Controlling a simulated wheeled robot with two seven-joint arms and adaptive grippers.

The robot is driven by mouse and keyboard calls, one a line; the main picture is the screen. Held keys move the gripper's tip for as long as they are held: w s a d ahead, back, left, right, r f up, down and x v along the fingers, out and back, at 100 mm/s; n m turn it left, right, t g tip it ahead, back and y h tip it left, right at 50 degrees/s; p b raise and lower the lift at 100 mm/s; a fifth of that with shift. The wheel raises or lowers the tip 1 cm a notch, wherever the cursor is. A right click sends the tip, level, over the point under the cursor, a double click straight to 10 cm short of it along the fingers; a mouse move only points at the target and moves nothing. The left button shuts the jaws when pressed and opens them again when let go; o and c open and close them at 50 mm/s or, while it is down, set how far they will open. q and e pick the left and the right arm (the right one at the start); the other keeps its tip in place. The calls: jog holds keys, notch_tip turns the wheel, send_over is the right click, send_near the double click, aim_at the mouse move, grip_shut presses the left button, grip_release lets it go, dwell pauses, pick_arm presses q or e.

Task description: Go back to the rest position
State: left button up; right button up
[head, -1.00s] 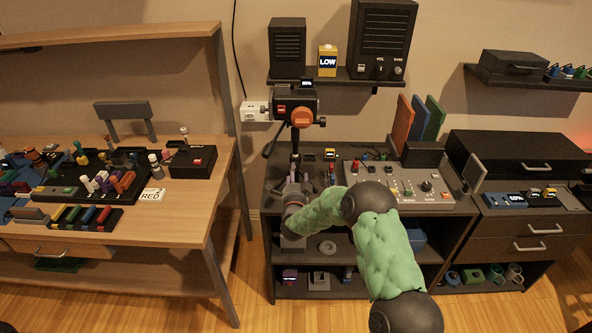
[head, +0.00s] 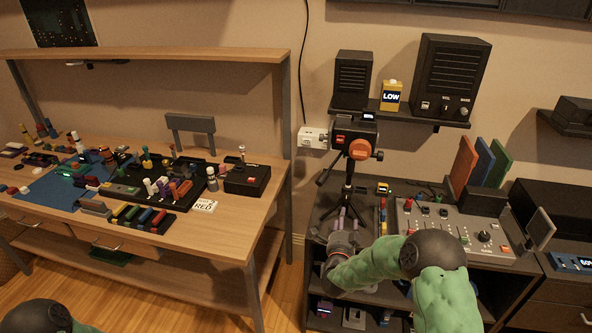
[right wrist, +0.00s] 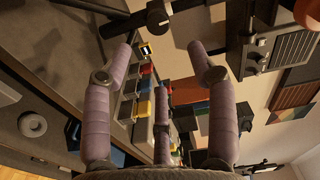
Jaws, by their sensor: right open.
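My right gripper (head: 345,222) reaches over the front of the black shelf unit (head: 325,205), in front of the tripod (head: 348,185). Its mauve fingers (right wrist: 163,75) are spread apart in the right wrist view, with nothing held between them. The tripod carries a black device (head: 352,130) with an orange round part (head: 359,149), standing behind the gripper. My left arm shows only as a dark joint and a bit of green at the bottom left. Its gripper is outside the view.
A grey control panel (head: 455,232) lies right of the right gripper. A wooden workbench (head: 228,222) with small coloured parts stands left. A wall shelf (head: 395,113) holds speakers and a yellow LOW box (head: 391,96). Floor shows between bench and shelf unit.

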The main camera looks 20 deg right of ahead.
jog(key=s+a+f+n+g+y, duration=0.3)
jog(key=s+a+f+n+y, duration=0.25)
jog(key=a+f, duration=0.45)
jog(key=s+a+f+n+g+y, duration=0.3)
jog(key=s+a+f+n+y, duration=0.25)
jog(key=f, duration=0.75)
jog(key=s+a+f+n+g+y, duration=0.1)
jog(key=s+a+f+n+g, duration=0.1)
jog(key=s, duration=0.5)
jog(key=s+a+f+n+g, duration=0.3)
jog(key=s+a, duration=0.3)
jog(key=s, duration=0.2)
jog(key=s+a+f+n+g+y, duration=0.1)
jog(key=s+a+f+n+g, duration=0.1)
jog(key=s+a, duration=0.3)
jog(key=shift+s+f+n+g+y, duration=0.35)
jog(key=shift+s+n+g, duration=0.25)
jog(key=shift+s+g, duration=0.45)
jog(key=shift+s, duration=0.1)
